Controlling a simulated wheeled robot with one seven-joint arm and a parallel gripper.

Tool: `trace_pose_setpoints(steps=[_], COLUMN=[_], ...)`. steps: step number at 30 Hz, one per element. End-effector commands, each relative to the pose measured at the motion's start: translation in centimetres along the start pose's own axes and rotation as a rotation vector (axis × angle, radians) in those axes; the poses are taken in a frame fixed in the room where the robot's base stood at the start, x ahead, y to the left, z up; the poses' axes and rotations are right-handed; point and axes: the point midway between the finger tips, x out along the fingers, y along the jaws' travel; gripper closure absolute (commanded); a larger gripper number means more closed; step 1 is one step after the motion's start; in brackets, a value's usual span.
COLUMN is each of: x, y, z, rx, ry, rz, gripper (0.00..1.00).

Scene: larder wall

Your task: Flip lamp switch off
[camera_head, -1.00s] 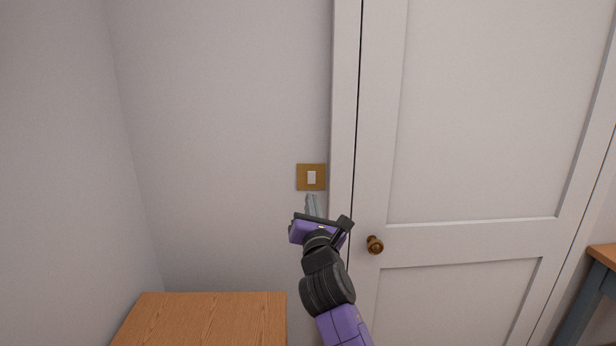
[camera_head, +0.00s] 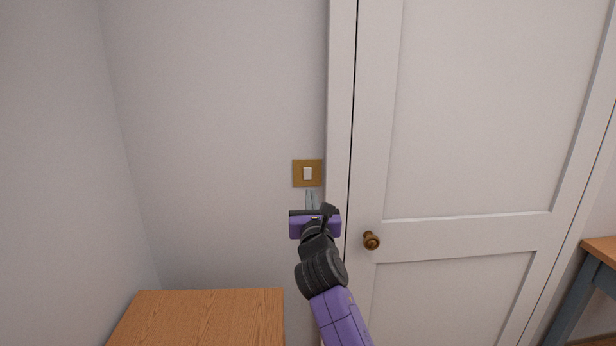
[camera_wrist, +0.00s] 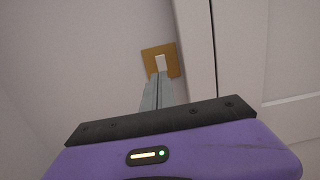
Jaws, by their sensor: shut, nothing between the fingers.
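The lamp switch (camera_head: 307,174) is a white rocker on a square brass plate, fixed to the pale wall just left of the door frame. It also shows in the wrist view (camera_wrist: 160,62), straight beyond my fingertips. My gripper (camera_head: 312,193) is shut and empty, with its grey fingers pointing up at the plate's lower edge. In the wrist view my fingers (camera_wrist: 158,78) overlap the lower part of the plate. I cannot tell whether the fingertips touch it. The rocker's lower end is close to the fingertips, and which way it is tipped is too small to tell.
A white panelled door (camera_head: 470,120) with a round brass knob (camera_head: 371,240) stands right of the switch, close to my arm. A wooden top (camera_head: 200,318) is at the lower left. A blue-legged table (camera_head: 600,252) is at the right edge. The wall around the switch is bare.

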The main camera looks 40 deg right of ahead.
Motion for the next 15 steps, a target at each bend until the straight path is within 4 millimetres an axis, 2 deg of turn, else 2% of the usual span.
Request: trace_pose_setpoints(steps=[6, 15], x=[4.4, 9.2], y=[0.0, 0.0], z=[0.2, 0.1], rx=[0.0, 0.001], ry=[0.0, 0.0], rz=[-0.001, -0.001], gripper=[1.0, 1.0])
